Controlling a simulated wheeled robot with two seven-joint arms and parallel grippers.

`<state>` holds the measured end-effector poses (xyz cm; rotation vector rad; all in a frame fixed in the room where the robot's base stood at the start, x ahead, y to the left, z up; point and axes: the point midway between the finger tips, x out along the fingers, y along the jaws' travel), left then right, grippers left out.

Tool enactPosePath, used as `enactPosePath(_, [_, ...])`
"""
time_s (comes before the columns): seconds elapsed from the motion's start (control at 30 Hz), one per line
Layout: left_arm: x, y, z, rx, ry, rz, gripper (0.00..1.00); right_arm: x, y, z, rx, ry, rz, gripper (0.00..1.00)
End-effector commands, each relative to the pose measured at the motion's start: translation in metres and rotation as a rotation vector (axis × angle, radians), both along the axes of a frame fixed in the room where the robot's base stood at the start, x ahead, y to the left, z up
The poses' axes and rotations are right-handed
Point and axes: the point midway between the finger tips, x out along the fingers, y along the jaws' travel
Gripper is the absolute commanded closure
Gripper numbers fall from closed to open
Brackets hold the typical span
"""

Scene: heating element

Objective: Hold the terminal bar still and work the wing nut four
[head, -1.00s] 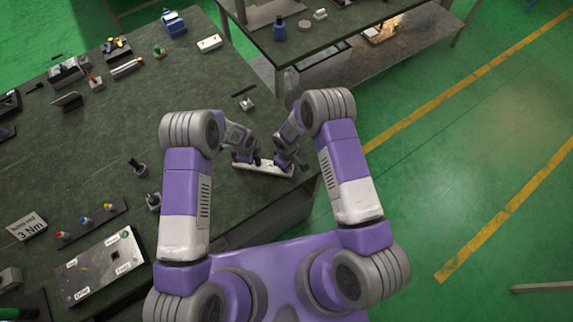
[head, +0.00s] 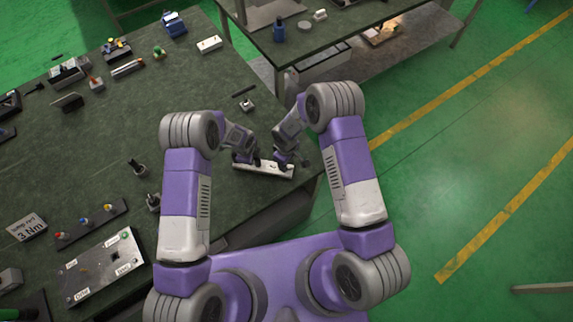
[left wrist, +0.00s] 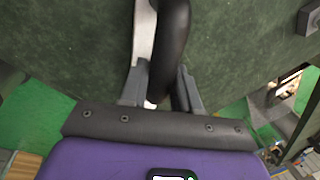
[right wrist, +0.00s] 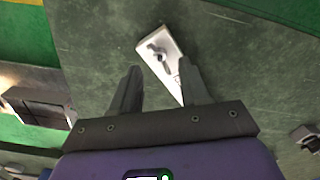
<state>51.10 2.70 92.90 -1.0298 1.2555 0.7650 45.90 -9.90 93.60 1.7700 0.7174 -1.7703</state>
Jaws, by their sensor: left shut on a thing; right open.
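The terminal bar (head: 262,168) is a pale, narrow strip lying near the table's right edge in the head view. My left gripper (head: 252,161) is at its left part and is shut on it. In the left wrist view, the pale bar (left wrist: 143,40) runs down between the fingers (left wrist: 158,100), partly hidden by a dark curved part. My right gripper (head: 281,162) is over the bar's right part. In the right wrist view, my right gripper (right wrist: 160,78) is open and empty, with a small grey wing nut (right wrist: 160,56) on the bar beyond its fingertips. Other wing nuts cannot be made out.
A control box (head: 100,268) and a strip with coloured knobs (head: 90,222) are at the lower left. A small grey block (head: 247,104) lies behind the bar. Several tools line the table's far side.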

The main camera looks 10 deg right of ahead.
Motion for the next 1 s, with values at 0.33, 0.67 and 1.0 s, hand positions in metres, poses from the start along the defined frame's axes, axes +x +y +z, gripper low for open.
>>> enactPosePath(0.33, [0.000,0.000,0.000,0.000,-0.001,0.000,1.00,0.001,0.000,0.068,0.001,-0.003,-0.002,0.55])
enactPosePath(0.67, [0.000,0.000,0.000,0.000,-0.001,0.000,1.00,0.000,0.000,0.084,0.001,0.001,-0.001,0.55])
enactPosePath(1.0, [0.000,0.000,0.000,0.000,-0.001,0.000,0.55,0.000,0.000,0.084,0.000,0.000,-0.001,0.55])
